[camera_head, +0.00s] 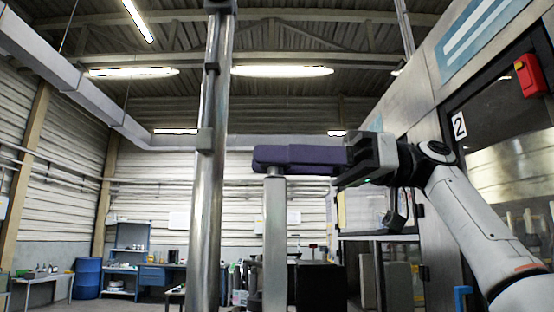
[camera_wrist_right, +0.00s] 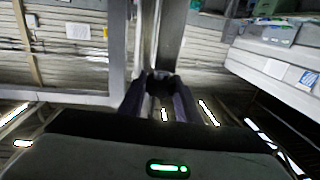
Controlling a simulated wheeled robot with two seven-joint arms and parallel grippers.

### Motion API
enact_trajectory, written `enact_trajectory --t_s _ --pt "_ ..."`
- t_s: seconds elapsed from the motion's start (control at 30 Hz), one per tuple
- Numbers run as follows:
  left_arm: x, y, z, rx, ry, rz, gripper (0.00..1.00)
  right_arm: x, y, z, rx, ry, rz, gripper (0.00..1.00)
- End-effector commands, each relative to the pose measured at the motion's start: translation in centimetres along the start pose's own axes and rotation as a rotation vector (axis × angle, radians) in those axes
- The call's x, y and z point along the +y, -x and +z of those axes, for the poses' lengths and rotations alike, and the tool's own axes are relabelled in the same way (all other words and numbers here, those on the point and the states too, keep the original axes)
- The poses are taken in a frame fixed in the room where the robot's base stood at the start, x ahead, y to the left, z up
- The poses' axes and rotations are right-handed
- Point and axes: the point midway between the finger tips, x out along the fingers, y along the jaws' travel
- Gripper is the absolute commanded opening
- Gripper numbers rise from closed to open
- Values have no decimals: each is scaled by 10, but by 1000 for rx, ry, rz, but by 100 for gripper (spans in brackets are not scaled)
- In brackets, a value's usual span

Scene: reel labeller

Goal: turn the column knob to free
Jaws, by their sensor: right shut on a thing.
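My right gripper (camera_head: 262,158) reaches in from the right with its purple fingers pointing left, at the top of a shorter metal post (camera_head: 275,245). In the right wrist view, the gripper's two fingers (camera_wrist_right: 160,88) close around a dark, rounded piece, which looks like the knob (camera_wrist_right: 160,80), in front of the post (camera_wrist_right: 168,40). In the head view the fingers hide the knob, and its turn position cannot be read. A tall steel column (camera_head: 208,200) with a collar stands to the left of the fingertips. My left gripper is not in view.
A large machine with a panel marked 2 (camera_head: 459,125) and a red box (camera_head: 530,75) stands at the right, close to my right arm. Blue benches (camera_head: 150,275) and a blue barrel (camera_head: 88,278) are far back at the left. The space left of the tall column looks open.

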Motion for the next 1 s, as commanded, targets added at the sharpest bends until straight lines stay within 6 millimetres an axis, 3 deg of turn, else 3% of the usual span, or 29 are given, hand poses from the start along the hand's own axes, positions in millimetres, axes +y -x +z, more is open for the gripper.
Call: enact_trajectory --t_s 0.47,0.5,0.57,0.87,1.0 --pt "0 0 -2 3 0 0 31 0 0 -1 1 3 -5 8" --pt "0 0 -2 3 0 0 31 0 0 -1 1 3 -5 37" --pt "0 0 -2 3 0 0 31 0 0 -1 0 2 -5 47" --pt "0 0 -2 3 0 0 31 0 1 0 0 1 -5 49" --pt "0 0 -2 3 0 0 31 -1 15 0 1 1 3 49"
